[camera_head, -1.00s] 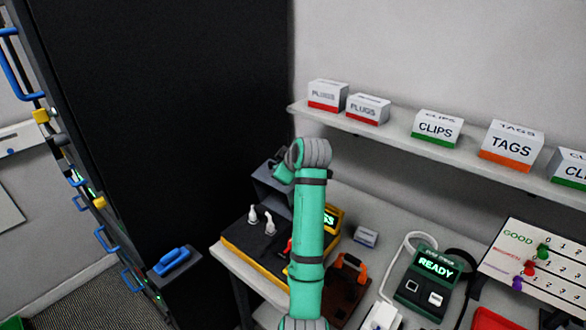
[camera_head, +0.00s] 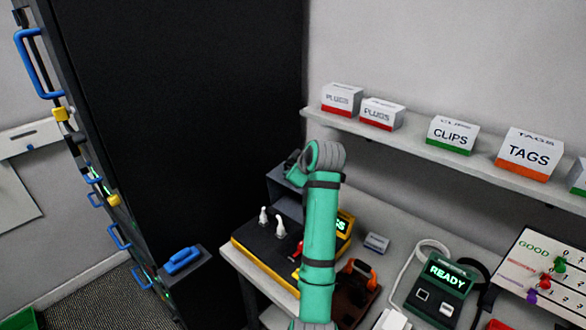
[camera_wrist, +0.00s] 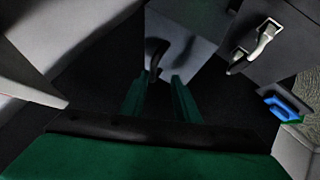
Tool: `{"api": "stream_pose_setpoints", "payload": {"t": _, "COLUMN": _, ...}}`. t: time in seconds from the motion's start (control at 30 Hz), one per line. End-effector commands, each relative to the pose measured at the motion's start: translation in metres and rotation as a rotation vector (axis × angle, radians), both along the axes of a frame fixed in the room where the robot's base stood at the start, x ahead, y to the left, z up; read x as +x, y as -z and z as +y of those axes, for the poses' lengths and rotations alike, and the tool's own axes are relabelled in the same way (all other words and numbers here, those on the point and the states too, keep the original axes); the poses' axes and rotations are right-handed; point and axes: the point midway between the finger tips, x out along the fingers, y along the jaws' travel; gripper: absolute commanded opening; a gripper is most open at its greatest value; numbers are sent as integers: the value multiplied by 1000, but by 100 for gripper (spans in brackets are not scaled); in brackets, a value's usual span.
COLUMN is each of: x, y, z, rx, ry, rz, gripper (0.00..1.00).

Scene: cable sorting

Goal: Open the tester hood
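The tester is the yellow-edged black unit (camera_head: 262,247) at the left end of the table in the head view, with a lit green display partly behind my arm. A grey hood-like part (camera_head: 288,207) stands at its back, partly hidden by my arm. My gripper (camera_wrist: 158,78) has its two green fingers apart in the wrist view, with nothing seen held between them. A dark curved handle (camera_wrist: 157,52) on a grey panel (camera_wrist: 184,35) shows just beyond the fingertips. I cannot tell whether they touch. My arm hides most of the gripper in the head view.
White levers (camera_head: 278,226) stand on the tester. A green READY device (camera_head: 440,290) and an orange-handled brown item (camera_head: 355,290) are to the right. A shelf (camera_head: 400,137) with boxes runs above. A tall black cabinet (camera_head: 190,120) is at left, near a blue handle (camera_head: 183,260).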

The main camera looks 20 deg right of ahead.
Motion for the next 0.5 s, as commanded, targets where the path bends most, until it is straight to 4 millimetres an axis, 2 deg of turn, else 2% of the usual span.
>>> {"api": "stream_pose_setpoints", "payload": {"t": 0.17, "x": -17, "y": -13, "z": -2, "rx": -2, "ry": 2, "rz": -3, "gripper": 28}}
{"api": "stream_pose_setpoints", "payload": {"t": 0.5, "x": -66, "y": -50, "z": -2, "rx": -2, "ry": 1, "rz": -3, "gripper": 28}}
